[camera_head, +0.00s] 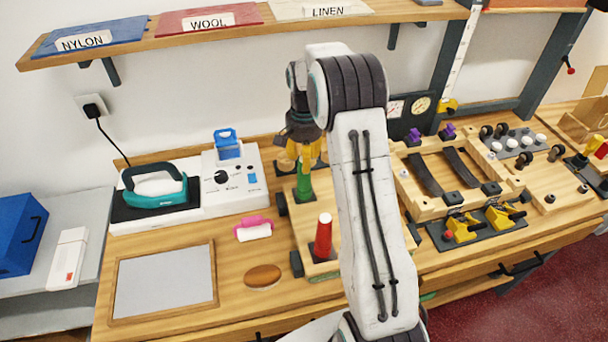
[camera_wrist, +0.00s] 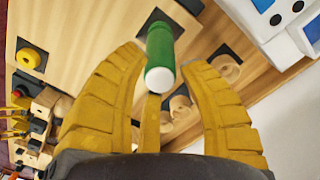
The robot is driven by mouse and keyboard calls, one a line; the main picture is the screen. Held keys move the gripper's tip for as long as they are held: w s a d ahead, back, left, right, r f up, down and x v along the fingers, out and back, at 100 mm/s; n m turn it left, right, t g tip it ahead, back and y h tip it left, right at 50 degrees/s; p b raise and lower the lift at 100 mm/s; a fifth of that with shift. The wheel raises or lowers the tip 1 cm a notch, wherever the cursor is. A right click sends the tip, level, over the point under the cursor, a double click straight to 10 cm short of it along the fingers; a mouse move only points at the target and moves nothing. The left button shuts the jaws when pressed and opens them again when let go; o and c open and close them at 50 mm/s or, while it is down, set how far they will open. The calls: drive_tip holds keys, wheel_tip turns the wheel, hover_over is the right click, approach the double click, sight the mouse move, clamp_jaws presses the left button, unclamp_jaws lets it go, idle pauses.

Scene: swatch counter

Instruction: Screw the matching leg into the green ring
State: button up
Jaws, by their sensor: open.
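A green leg (camera_head: 304,186) with a white end stands upright in a wooden block, left of my arm. In the wrist view, the green leg (camera_wrist: 160,52) rises from a dark square with its white end towards me. My gripper (camera_head: 303,152) is open above it. In the wrist view, the yellow fingers of my gripper (camera_wrist: 163,65) lie on either side of the leg, with gaps visible. A red tapered leg (camera_head: 323,238) with a pale top stands nearer in the block. I cannot pick out a green ring; my arm hides part of the block.
Wooden rings (camera_wrist: 180,107) sit beside the leg. A yellow round piece (camera_wrist: 30,59) is on another dark square. The iron (camera_head: 155,190) and white control box (camera_head: 228,180) stand left. Wooden fixtures stand right.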

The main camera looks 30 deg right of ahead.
drive_tip(key=n, duration=1.3)
clamp_jaws()
drive_tip(key=m, duration=1.1)
idle(0.5)
